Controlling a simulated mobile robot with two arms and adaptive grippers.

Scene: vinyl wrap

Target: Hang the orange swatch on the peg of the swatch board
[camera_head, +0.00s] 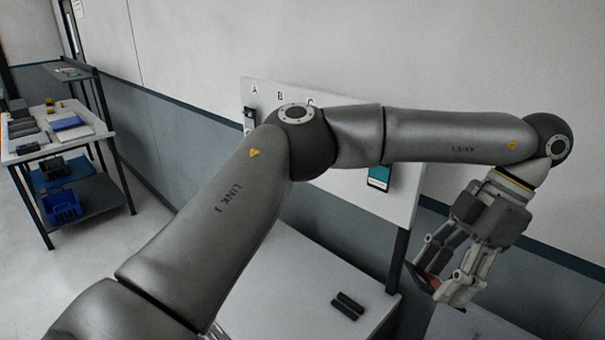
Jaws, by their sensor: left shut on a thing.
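The swatch board (405,190) is a white panel at the wall with letters A, B and C along its top. A teal swatch (379,178) hangs low on its right part, and a dark-and-white item (249,121) hangs at its left edge. My left arm crosses in front and hides most of the board, including most pegs. My left gripper (435,287) is right of the board and lower, pointing down, apart from it. My right gripper is out of view.
A white table (283,270) stands below the board, with two dark bars (347,306) on it. At the far left a workbench (88,133) holds trays, with a blue bin (62,208) on its lower shelf. Another pale surface (470,325) lies beneath my left gripper.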

